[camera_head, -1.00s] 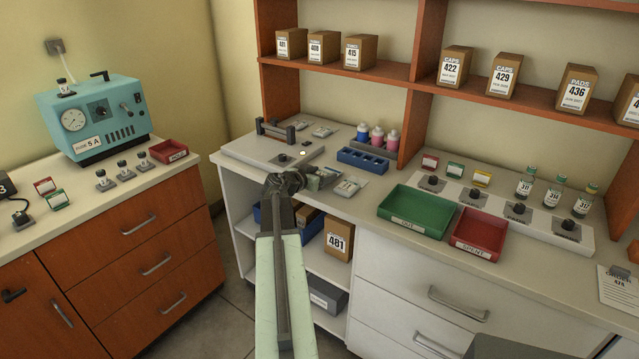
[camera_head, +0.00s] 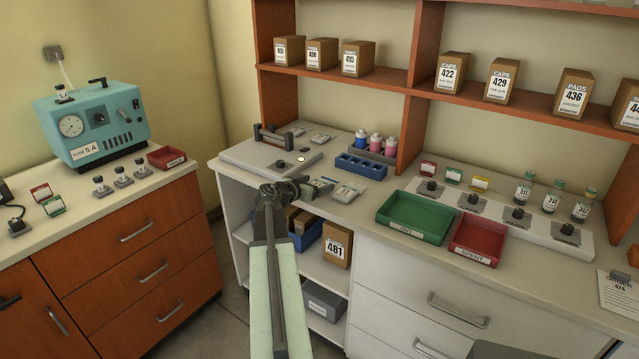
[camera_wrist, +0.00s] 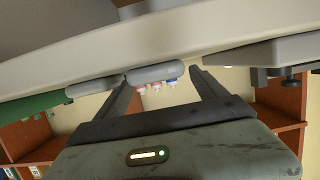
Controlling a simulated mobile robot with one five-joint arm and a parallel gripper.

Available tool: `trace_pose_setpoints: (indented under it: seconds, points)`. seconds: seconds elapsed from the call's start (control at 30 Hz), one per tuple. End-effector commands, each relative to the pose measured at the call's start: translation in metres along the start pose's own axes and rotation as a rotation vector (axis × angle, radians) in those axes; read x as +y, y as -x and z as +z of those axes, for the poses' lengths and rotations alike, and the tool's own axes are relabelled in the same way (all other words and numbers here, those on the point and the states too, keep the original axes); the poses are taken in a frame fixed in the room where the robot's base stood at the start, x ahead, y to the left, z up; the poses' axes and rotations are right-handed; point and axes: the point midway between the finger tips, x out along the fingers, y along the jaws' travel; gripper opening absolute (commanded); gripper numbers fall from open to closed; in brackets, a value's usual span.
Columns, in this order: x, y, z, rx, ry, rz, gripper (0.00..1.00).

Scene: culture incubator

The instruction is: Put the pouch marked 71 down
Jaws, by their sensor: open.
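My gripper (camera_head: 298,186) is at the front edge of the white counter, left of two small pouches. The nearer pouch (camera_head: 322,184) lies on the counter just beyond the fingertips; the other pouch (camera_head: 349,191) lies to its right. In the wrist view my gripper (camera_wrist: 160,74) is open, with a grey rounded pouch (camera_wrist: 155,73) at the fingertips and another pouch (camera_wrist: 95,87) beside it. Nothing appears clamped between the fingers. Any number on these pouches is too small to read, so I cannot tell which is 71.
A flat grey device (camera_head: 270,155) with a dark bar stands behind, with more pouches (camera_head: 320,138) near it. A blue rack (camera_head: 361,167), a green tray (camera_head: 414,215) and a red tray (camera_head: 478,239) are to the right. Boxes (camera_head: 336,246) fill shelves below.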

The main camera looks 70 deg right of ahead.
Motion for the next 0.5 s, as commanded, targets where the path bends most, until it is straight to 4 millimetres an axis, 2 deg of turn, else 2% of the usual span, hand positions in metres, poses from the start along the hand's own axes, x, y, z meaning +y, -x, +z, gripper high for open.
trace_pose_setpoints:
  seconds: [0.03, 0.1, 0.3, 0.5]
  points:
    - [0.002, 0.016, -0.003, 0.001, 0.001, -0.003, 0.81]
    - [0.002, 0.035, -0.004, 0.0, 0.0, -0.003, 0.81]
    - [0.002, 0.081, -0.003, 0.0, 0.0, -0.002, 0.81]
    - [0.002, 0.102, -0.001, 0.0, 0.0, 0.0, 0.81]
